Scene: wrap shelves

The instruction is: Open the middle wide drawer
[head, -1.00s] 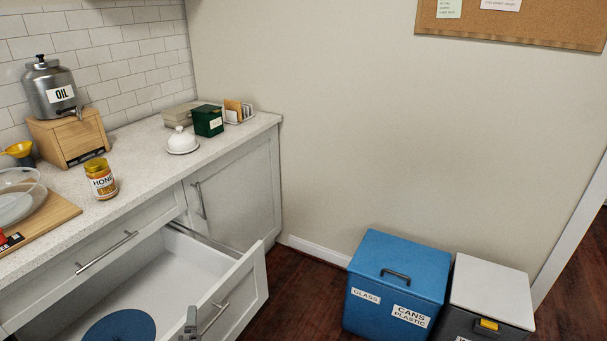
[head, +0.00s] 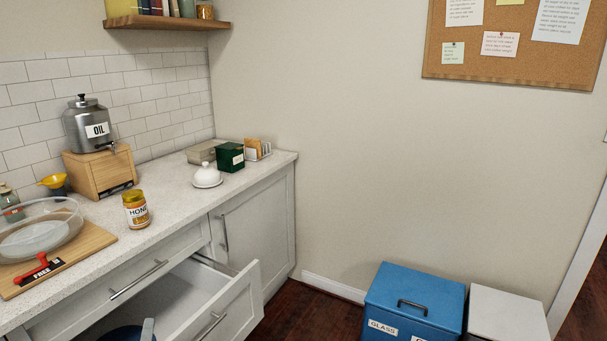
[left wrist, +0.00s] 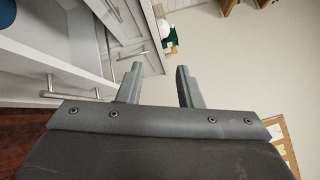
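The wide drawer (head: 235,302) below the top drawer is pulled out. Its white inside shows, and its bar handle (head: 212,326) is near the bottom edge of the head view. The closed top drawer above it has its own long bar handle (head: 138,280). Only a grey tip of my left gripper (head: 147,330) shows in the head view, left of the open drawer's handle and apart from it. In the left wrist view my left gripper (left wrist: 157,82) is open, with nothing between its fingers. A bar handle (left wrist: 70,95) lies left of them. My right gripper is not in view.
The counter holds a honey jar (head: 137,210), an oil dispenser (head: 89,128), a glass dish (head: 40,232) and a green box (head: 230,157). A blue bin (head: 412,298) and a grey bin (head: 507,312) stand right. Floor shows between the drawer and the bins.

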